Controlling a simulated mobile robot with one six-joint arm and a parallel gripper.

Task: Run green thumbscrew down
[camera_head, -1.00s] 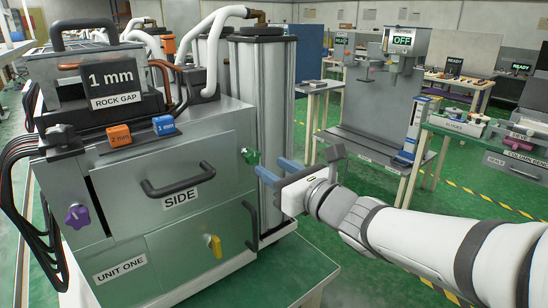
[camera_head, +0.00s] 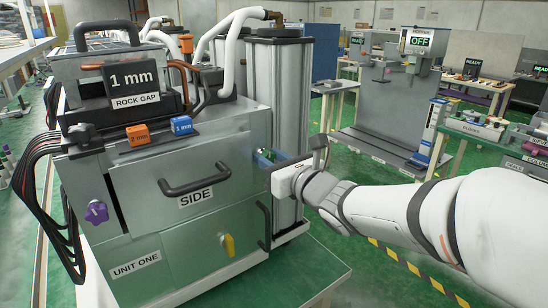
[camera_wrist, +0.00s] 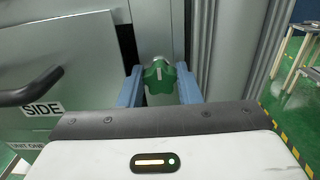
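The green thumbscrew (camera_wrist: 159,76) is a lobed knob at the right edge of the grey machine front. In the wrist view it sits between the two blue fingers of my gripper (camera_wrist: 160,88). The fingers stand close on its left and right sides; I cannot tell whether they press on it. In the head view my gripper (camera_head: 277,166) is at the machine's right edge, and only a little of the green thumbscrew (camera_head: 265,155) shows behind the fingers.
The SIDE drawer handle (camera_head: 194,179) sticks out left of my gripper. A purple knob (camera_head: 97,212) and a yellow knob (camera_head: 227,245) are on the same machine. Tall grey columns (camera_head: 280,100) stand just behind.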

